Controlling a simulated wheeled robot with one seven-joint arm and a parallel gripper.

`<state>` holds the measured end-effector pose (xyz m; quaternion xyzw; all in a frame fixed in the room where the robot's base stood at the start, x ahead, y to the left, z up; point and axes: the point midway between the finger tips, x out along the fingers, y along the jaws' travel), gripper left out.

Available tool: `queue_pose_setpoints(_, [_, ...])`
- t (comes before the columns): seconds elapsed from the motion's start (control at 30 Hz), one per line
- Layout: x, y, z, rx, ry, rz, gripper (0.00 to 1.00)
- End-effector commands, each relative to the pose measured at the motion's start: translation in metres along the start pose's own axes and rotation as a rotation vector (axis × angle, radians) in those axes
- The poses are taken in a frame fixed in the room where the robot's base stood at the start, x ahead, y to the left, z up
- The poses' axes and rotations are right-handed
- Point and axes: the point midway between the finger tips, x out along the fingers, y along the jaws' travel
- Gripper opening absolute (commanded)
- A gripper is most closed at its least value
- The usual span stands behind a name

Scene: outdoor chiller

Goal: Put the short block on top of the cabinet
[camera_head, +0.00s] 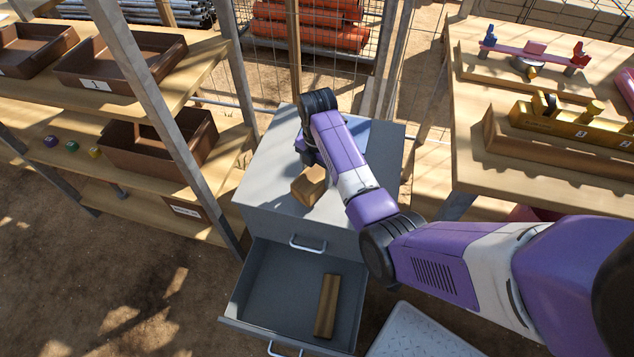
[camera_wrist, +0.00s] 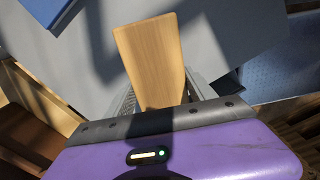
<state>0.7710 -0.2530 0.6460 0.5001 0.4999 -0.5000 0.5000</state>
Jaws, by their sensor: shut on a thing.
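The short wooden block (camera_head: 309,186) is over the top of the grey cabinet (camera_head: 268,178), near its front edge. My gripper (camera_head: 312,166) is above the cabinet, pointing down, and shut on this block. In the wrist view the block (camera_wrist: 152,52) stands out from between the fingers, with the grey cabinet top (camera_wrist: 225,45) behind it. I cannot tell whether the block touches the top.
A flat blue thing (camera_head: 358,132) lies at the back of the cabinet top. A shelf with brown trays (camera_head: 168,140) stands at left. A wooden table (camera_head: 468,120) with toys and wooden pieces stands at right. A pale panel (camera_head: 420,335) is right of the drawer.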

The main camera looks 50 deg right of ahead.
Motion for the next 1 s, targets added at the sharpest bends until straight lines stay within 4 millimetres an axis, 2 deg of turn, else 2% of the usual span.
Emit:
queue_pose_setpoints(0.3, [0.039, 0.000, -0.001, -0.001, 0.000, -0.001, 0.06])
queue_pose_setpoints(0.67, [0.043, 0.000, 0.000, 0.000, 0.000, 0.001, 0.06])
queue_pose_setpoints(0.7, [0.044, 0.000, 0.000, 0.000, 0.000, 0.000, 0.65])
queue_pose_setpoints(0.8, [0.043, 0.000, 0.000, 0.000, 0.000, 0.000, 0.85])
queue_pose_setpoints(1.0, [0.043, 0.000, 0.000, 0.000, 0.000, 0.000, 0.85])
